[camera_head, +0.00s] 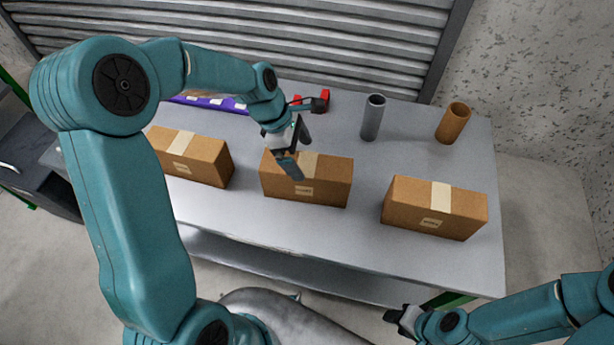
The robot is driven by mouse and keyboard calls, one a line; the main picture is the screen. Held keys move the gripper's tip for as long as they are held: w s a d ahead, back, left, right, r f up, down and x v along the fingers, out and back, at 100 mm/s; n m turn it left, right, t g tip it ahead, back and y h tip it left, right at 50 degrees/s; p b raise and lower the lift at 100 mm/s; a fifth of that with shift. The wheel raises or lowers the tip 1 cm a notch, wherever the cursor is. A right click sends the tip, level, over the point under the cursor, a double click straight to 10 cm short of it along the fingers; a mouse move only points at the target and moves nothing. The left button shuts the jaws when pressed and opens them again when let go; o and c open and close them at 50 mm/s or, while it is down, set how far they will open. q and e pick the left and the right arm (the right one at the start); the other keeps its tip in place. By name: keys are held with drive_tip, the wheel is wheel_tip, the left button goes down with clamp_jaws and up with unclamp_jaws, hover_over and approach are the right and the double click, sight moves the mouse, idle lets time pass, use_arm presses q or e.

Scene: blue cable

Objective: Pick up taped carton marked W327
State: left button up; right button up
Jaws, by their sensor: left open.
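Three brown cartons with pale tape stand in a row on the grey table (335,235): a left carton (210,166), a middle carton (325,180) and a right carton (407,208). Each has a small front label, too small to read, so I cannot tell which is W327. My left gripper (297,155) is open over the left part of the middle carton and hides some of its top. I cannot tell whether it touches the carton. My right gripper (395,317) is low in front of the table, away from the cartons; its jaw state is unclear.
Behind the cartons stand a grey cylinder (372,118) and an orange-brown tube (453,123). A red and black tool (318,102) and a purple item (225,104) lie near the back. A corrugated shutter (330,40) rises behind the table. Gaps separate the cartons.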

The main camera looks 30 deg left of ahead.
sight(308, 164)
use_arm(q)
drive_tip(key=x, duration=0.6)
drive_tip(key=shift+w+f, duration=0.1)
drive_tip(key=shift+f, duration=0.3)
drive_tip(key=c, duration=0.3)
drive_tip(key=shift+r, duration=0.1)
drive_tip(key=c, duration=1.1)
drive_tip(key=shift+w+r, duration=0.1)
drive_tip(key=shift+r, duration=0.35)
wheel_tip(308, 164, up, 19)
drive_tip(key=p, duration=0.1)
